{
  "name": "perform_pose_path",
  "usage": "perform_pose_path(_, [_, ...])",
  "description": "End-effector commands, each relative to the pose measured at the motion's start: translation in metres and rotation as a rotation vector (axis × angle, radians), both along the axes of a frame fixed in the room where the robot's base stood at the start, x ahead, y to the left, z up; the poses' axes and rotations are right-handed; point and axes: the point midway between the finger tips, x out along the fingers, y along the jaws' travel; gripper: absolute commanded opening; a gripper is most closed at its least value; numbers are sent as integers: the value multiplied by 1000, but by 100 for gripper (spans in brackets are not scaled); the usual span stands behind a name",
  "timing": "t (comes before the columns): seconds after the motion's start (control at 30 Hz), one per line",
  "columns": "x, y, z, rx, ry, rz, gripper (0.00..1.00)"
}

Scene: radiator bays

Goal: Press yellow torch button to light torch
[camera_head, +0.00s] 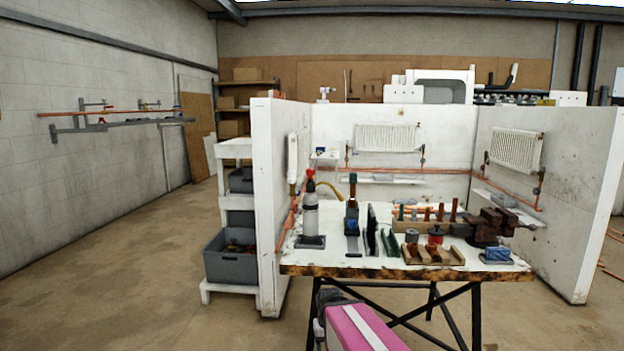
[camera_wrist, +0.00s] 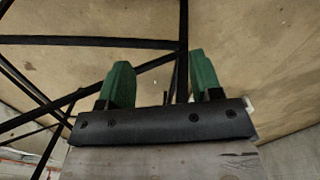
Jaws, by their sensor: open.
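A torch (camera_head: 310,216) with a grey bottle, a red top and a curved brass-yellow tube stands upright on the workbench (camera_head: 400,271), near its left end. Its yellow button is too small to make out. My gripper (camera_wrist: 160,82) shows in the wrist view with two green fingers, wide apart and with nothing between them. The torch is not in the wrist view. My gripper is not seen in the head view, so its exact distance from the torch cannot be told.
Right of the torch stand a dark upright tool (camera_head: 352,215), a wooden rack (camera_head: 433,255) and a brown vise (camera_head: 488,227). White partition walls (camera_head: 275,200) enclose the bench. Dark trestle legs (camera_wrist: 90,42) cross the wrist view. The floor at left is clear.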

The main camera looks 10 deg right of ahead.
Motion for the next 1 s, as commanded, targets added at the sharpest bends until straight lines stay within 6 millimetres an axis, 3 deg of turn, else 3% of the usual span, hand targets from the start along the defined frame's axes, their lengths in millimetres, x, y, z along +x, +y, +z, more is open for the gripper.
perform_pose_path(0.2, [0,0,0,0,0,0,59])
perform_pose_path(0.27, [0,0,0,0,0,0,43])
perform_pose_path(0.4, [0,0,0,0,0,0,0])
perform_pose_path(1.0, [0,0,0,0,0,0,0])
